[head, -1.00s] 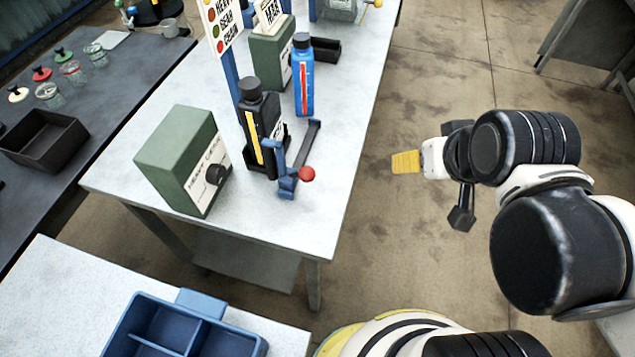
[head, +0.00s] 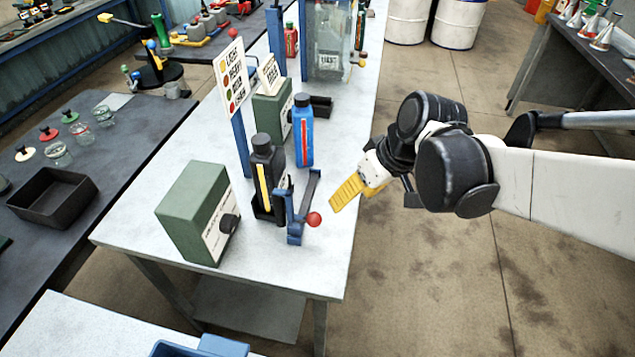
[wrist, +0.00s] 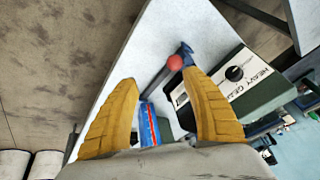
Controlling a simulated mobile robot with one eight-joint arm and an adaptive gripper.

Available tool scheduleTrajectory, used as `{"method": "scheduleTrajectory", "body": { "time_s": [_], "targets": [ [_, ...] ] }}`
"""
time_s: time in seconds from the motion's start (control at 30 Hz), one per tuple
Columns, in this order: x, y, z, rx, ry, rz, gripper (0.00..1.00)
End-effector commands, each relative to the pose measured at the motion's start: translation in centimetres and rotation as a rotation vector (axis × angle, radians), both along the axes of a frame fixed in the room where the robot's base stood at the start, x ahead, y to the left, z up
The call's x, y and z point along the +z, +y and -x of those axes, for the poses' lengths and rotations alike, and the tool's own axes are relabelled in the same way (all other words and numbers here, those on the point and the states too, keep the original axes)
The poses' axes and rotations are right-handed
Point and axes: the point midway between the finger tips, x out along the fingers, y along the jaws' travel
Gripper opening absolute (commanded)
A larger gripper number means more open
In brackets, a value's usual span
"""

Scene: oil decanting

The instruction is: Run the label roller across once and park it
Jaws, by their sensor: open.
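The label roller (head: 297,217) is a blue frame with a dark bar and a red ball knob (head: 314,219), standing in front of a black bottle with a yellow stripe (head: 265,180) near the bench's right edge. In the wrist view the red knob (wrist: 174,62) and the roller's bar lie ahead, beyond my fingertips. My gripper (head: 346,193) has yellow fingers and is just right of the roller, by the bench edge, apart from the knob. In the wrist view my gripper (wrist: 160,80) is open and empty. The black bottle is partly hidden by the roller frame.
A green box with a black dial (head: 200,212) stands left of the roller. A blue bottle with a red stripe (head: 303,135) stands behind it, by a second green box (head: 270,108) and a sign (head: 231,80). Open floor (head: 430,270) lies right of the bench.

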Motion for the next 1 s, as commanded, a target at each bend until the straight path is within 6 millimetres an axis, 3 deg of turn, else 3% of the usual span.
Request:
{"method": "scheduleTrajectory", "body": {
  "time_s": [0.1,0.2,0.43,0.8,1.0],
  "targets": [
    [-1.1,2.4,-1.0,0.101,0.025,-0.019,0.56],
    [-1.8,3.5,-1.3,0.151,0.036,-0.031,0.56],
    [-3.8,4.7,-1.6,0.178,0.042,-0.036,0.56],
    [-10.3,7.5,-2.4,0.175,0.042,-0.035,0.56],
    [-11.8,8.3,-2.7,0.174,0.041,-0.036,0.56]
  ]
}}
